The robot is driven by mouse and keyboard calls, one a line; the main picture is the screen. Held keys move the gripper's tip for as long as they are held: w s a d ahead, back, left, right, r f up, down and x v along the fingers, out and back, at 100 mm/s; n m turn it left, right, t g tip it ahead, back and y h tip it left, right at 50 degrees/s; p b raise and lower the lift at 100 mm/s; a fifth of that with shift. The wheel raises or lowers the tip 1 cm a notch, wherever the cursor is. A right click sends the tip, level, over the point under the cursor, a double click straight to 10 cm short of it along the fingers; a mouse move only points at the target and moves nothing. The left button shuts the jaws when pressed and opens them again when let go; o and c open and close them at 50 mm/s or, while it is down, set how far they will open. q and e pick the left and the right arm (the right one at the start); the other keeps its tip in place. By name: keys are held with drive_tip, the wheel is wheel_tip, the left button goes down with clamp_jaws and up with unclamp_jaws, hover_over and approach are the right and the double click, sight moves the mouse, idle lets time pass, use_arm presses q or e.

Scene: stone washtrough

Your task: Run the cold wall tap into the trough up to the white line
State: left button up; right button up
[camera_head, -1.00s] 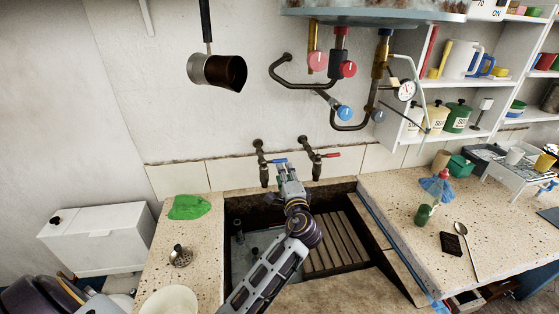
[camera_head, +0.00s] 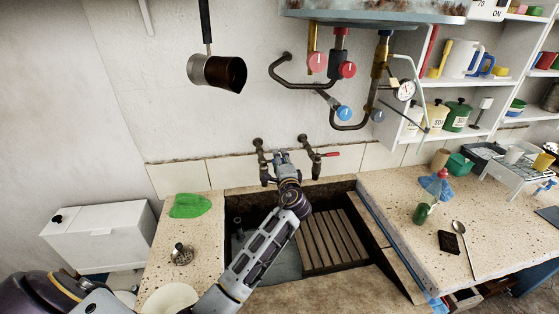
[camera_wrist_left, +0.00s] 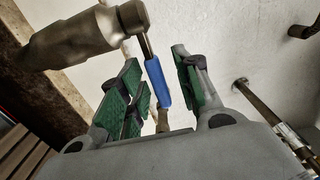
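The cold wall tap (camera_head: 262,160) is a dark pipe tap on the tiled wall above the trough. In the head view its blue lever is hidden by my left gripper (camera_head: 281,158). In the left wrist view the blue lever (camera_wrist_left: 156,84) stands between the green finger pads of my left gripper (camera_wrist_left: 157,76), with gaps visible at both sides. The fingers are open. The tap's body (camera_wrist_left: 80,40) is at the upper left there. The stone trough (camera_head: 241,199) lies below, partly covered by my left arm. I cannot make out a white line or running water. My right gripper is not in view.
A second tap with a red lever (camera_head: 331,154) is close on the right. A slatted wooden rack (camera_head: 332,240) lies in the trough's right part. A green cloth (camera_head: 190,206) and a drain strainer (camera_head: 181,255) are on the left counter. Valves and pipes hang above.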

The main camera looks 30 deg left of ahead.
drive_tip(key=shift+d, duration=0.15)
use_arm(q)
drive_tip(key=shift+c, duration=0.7)
clamp_jaws()
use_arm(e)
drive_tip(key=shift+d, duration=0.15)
use_arm(q)
drive_tip(key=shift+s+d+m+t+h+p, duration=0.1)
drive_tip(key=shift+s+m+t+h+p, duration=0.25)
drive_tip(key=shift+h+p, duration=0.2)
drive_tip(key=shift+s+d+m+t+h+p, duration=0.15)
drive_tip(key=shift+m+t+h+p, duration=0.2)
drive_tip(key=shift+m+h+p, duration=0.2)
drive_tip(key=shift+s+d+m+t+h+p, duration=0.1)
drive_tip(key=shift+m+t+h+p, duration=0.25)
drive_tip(key=shift+h, duration=0.25)
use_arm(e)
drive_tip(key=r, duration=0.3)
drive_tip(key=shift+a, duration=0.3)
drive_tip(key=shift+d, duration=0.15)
